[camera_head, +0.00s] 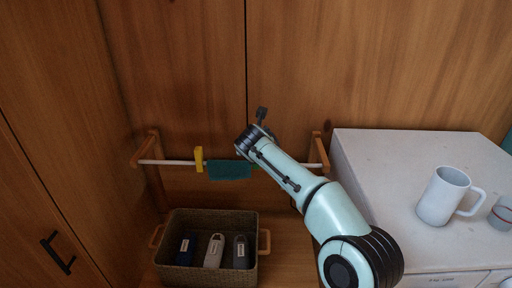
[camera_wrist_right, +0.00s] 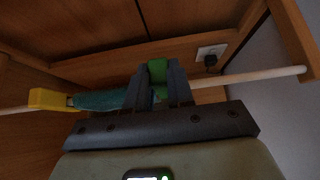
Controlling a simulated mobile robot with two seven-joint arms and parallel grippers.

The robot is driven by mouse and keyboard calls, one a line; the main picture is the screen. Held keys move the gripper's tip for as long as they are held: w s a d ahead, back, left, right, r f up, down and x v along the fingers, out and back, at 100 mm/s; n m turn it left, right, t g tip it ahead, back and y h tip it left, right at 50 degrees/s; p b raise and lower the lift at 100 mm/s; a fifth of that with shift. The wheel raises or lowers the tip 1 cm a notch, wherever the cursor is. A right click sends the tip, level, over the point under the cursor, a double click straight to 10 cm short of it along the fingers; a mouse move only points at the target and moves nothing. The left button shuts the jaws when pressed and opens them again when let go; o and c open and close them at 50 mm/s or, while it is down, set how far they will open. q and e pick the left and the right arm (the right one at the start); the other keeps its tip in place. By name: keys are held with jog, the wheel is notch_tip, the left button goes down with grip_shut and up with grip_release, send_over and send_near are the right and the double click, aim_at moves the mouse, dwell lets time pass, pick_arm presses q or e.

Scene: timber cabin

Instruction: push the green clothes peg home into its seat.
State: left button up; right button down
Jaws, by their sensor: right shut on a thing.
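The green clothes peg (camera_wrist_right: 157,71) stands between the two dark fingers of my right gripper (camera_wrist_right: 158,88) in the right wrist view, at the pale rod (camera_wrist_right: 245,77). The gripper is shut on it. A teal cloth (camera_wrist_right: 102,100) hangs from the rod beside the fingers. A yellow peg (camera_wrist_right: 49,99) sits on the rod beyond the cloth. In the head view my right gripper (camera_head: 243,152) is at the rod by the cloth's right end, and my wrist hides the green peg. I cannot tell how deep the peg sits. My left gripper is in neither view.
Wooden brackets (camera_head: 319,152) hold the rod before the timber wall. A woven basket (camera_head: 207,217) with several small items stands below. A white cabinet (camera_head: 385,160) at right carries a white mug (camera_head: 437,198) and a small cup (camera_head: 502,212). A wall socket (camera_wrist_right: 211,50) is behind the rod.

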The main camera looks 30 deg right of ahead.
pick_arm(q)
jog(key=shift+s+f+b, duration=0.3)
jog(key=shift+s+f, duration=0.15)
pick_arm(e)
jog(key=shift+f, duration=0.9)
jog(key=c, duration=0.9)
grip_release()
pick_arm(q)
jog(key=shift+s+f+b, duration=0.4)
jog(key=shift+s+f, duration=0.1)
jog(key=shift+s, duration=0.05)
pick_arm(e)
jog(key=v, duration=1.3)
jog(key=shift+r, duration=0.15)
jog(key=shift+s, duration=0.1)
